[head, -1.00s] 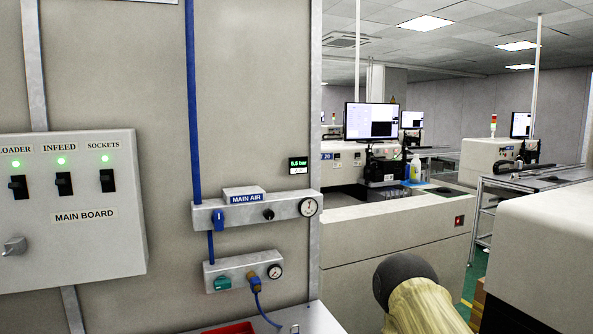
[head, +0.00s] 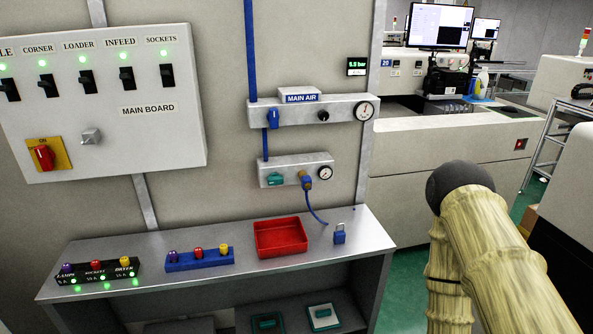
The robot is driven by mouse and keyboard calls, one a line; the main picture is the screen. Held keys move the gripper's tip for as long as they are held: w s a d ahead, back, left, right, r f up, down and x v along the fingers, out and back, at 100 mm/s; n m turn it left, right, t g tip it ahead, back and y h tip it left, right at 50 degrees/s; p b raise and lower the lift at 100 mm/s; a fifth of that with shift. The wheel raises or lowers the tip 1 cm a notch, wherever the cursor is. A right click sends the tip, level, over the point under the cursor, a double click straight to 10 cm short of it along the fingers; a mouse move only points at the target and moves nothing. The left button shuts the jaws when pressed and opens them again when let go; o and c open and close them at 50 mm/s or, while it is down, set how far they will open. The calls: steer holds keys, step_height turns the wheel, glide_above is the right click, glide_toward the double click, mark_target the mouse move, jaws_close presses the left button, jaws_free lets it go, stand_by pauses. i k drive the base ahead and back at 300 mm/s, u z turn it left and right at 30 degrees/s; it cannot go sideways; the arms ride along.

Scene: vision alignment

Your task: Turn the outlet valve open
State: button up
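The teal handle lies roughly level; no label shows which one is the outlet valve. Above it, the main air block (head: 342,107) has an upright blue handle (head: 273,118), a black knob and a larger gauge. My arm shows at the right, apart from both blocks. My gripper is not in view.
A bench (head: 215,273) below carries a red tray (head: 281,250), a blue padlock (head: 339,234) and two racks of coloured plugs. The main board (head: 175,150) hangs at left, with lit green lamps. A pressure display (head: 356,66) seems to read 5.5 bar. Machines stand at right.

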mark_target(275, 179)
steer(key=u, duration=2.15)
steer(key=k, duration=0.9)
steer(key=z, duration=1)
steer(key=i, duration=0.5)
